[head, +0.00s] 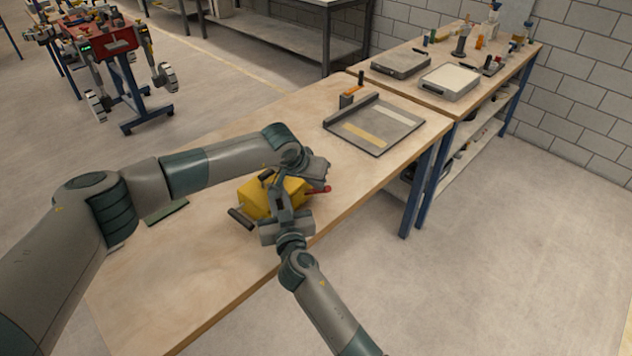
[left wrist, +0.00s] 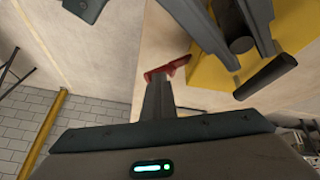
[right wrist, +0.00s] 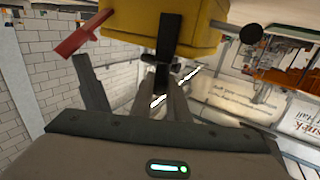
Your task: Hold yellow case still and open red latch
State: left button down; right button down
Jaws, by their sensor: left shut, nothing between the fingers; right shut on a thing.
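The yellow case (head: 257,201) sits near the front edge of the wooden bench, partly hidden by my arms. Its red latch (head: 319,189) sticks out on the right side; it also shows in the left wrist view (left wrist: 166,70) and right wrist view (right wrist: 80,36). My left gripper (head: 317,180) is shut and empty, its fingertips close beside the latch; I cannot tell whether they touch. My right gripper (right wrist: 164,72) is shut on a dark grip bar on the near side of the case. Whether the latch is engaged is unclear.
A dark handle (head: 241,218) juts from the case's left. A shallow grey tray (head: 373,126) lies farther along the bench (head: 215,254), and a flat green piece (head: 167,212) lies to the left. The bench's front edge runs just beneath my right gripper.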

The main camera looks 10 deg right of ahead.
pick_arm(q)
jog(key=shift+s+d+f, duration=0.15)
pick_arm(e)
jog(key=shift+a+r, duration=0.15)
jog(key=shift+a, duration=0.15)
pick_arm(q)
jog(key=shift+w+a+r, duration=0.2)
jog(key=shift+w+a, duration=0.25)
jog(key=shift+w, duration=0.2)
jog(key=shift+w+a+r, duration=0.1)
jog(key=shift+a, duration=0.05)
pick_arm(e)
jog(key=shift+d, duration=0.1)
jog(key=shift+w, duration=0.1)
pick_arm(q)
jog(key=w+a+v, duration=0.1)
jog(key=a+v, duration=0.1)
jog(key=v, duration=1.1)
jog(key=shift+w, duration=0.2)
pick_arm(e)
jog(key=shift+d, duration=0.15)
jog(key=c, duration=1.6)
grip_release()
